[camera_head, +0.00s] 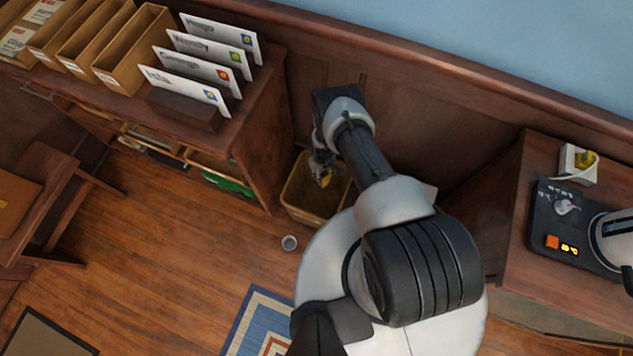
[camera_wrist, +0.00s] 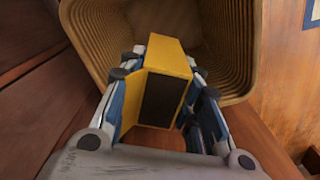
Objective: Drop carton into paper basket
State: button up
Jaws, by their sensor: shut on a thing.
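A yellow carton (camera_wrist: 168,55) with a dark panel on one face is between the fingers of my gripper (camera_wrist: 158,95) in the wrist view. The gripper is shut on it. The woven paper basket (camera_wrist: 225,30) opens behind and around the carton in that view. In the head view, the basket (camera_head: 300,195) stands on the floor between the desk and the right cabinet. My gripper (camera_head: 322,170) is over the basket opening there, and a small yellow part of the carton (camera_head: 325,179) shows. The head view does not show clearly how far the carton is above the basket's bottom.
A desk (camera_head: 262,130) with letters (camera_head: 205,65) in a holder and wooden trays (camera_head: 130,45) stands left of the basket. A small grey cup (camera_head: 289,242) is on the floor near the basket. A cabinet (camera_head: 510,220) stands at right. Open wood floor (camera_head: 170,250) lies at left.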

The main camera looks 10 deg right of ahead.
jog(key=o, duration=0.9)
jog(key=shift+c, duration=0.2)
notch_tip(320, 180, up, 12)
jog(key=shift+r, duration=0.1)
dwell(0.4)
